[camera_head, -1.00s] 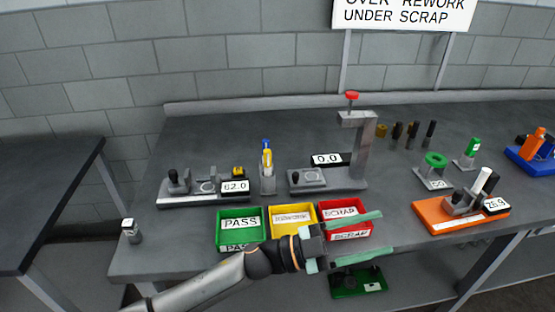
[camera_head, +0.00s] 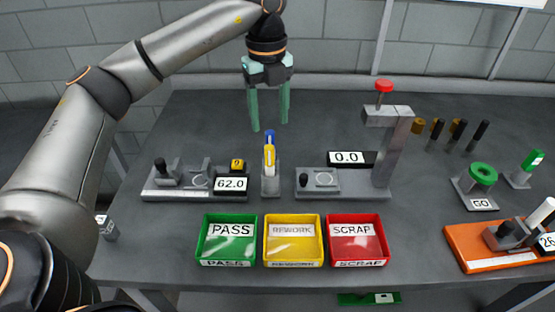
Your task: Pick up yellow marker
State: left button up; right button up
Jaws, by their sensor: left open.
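The yellow marker (camera_head: 269,159) stands upright in a small grey holder (camera_head: 270,183) at the middle of the bench, with a blue item just behind it at its top. My left gripper (camera_head: 270,128) is open and points down, its two green fingers spread, above and behind the marker in the picture. Nothing is between the fingers. I cannot tell its exact height above the bench. My right gripper is not in view.
Left of the holder is a fixture with a 62.0 display (camera_head: 231,185); right is a press (camera_head: 388,150) with a red knob. In front are green PASS (camera_head: 204,243), yellow REWORK (camera_head: 267,241) and red SCRAP (camera_head: 331,241) bins. Gauges and an orange base (camera_head: 470,240) stand right.

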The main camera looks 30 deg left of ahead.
pick_arm(q)
jog(key=shift+a+f, duration=0.15)
jog(key=shift+a, duration=0.25)
send_over(269, 159)
jog(key=w+a, duration=0.1)
notch_tip(269, 159, down, 5)
jog(key=shift+f, duration=0.2)
jog(key=shift+d+f+p, duration=0.15)
jog(key=shift+f+p, duration=0.25)
jog(key=shift+f, duration=1.2)
jog(key=shift+d+f+p, duration=0.1)
jog(key=shift+f+p, duration=0.3)
jog(key=shift+f, duration=1.15)
jog(key=shift+c, duration=0.2)
grip_shut()
